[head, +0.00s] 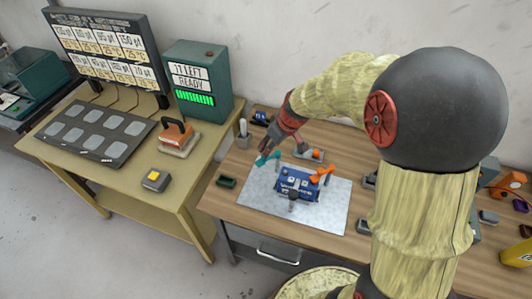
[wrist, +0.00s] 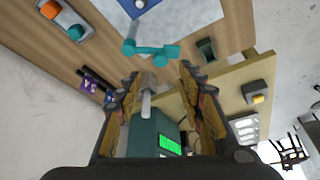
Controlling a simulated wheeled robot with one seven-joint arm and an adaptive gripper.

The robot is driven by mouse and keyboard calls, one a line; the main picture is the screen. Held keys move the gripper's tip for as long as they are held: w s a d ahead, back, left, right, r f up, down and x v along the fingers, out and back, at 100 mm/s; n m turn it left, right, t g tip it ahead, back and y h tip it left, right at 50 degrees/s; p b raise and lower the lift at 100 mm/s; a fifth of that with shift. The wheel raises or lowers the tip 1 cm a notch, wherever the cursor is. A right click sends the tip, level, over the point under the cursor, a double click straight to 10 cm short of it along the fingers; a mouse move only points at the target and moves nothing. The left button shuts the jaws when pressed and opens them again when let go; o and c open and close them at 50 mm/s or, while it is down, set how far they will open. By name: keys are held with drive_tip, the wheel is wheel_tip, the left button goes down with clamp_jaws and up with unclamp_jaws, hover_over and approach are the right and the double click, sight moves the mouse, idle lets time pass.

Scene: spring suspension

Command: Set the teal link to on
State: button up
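The teal link (head: 266,158) is a short bar with round ends beside the far left of the blue device (head: 297,184), which sits on a pale mat. In the wrist view the teal link (wrist: 150,50) lies beyond my fingertips, with the blue device (wrist: 145,6) at the top edge. An orange link (head: 322,174) is on the device's right side. My gripper (head: 272,147) is close above and behind the teal link in the head view. In the wrist view my gripper (wrist: 160,80) is open, with its fingers apart and nothing clearly held.
A grey cup (head: 243,140) stands at the table's back left; a grey cylinder shows between my fingers in the wrist view. A dark green tray (head: 227,181) lies left of the mat (head: 328,209). A green display box (head: 197,82) stands on the yellow table (head: 190,163).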

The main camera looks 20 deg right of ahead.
sight(268, 158)
drive_tip(key=x, duration=0.7)
drive_tip(key=shift+f+b, duration=0.1)
drive_tip(key=shift+b, duration=0.3)
drive_tip(key=shift+c, duration=0.4)
clamp_jaws()
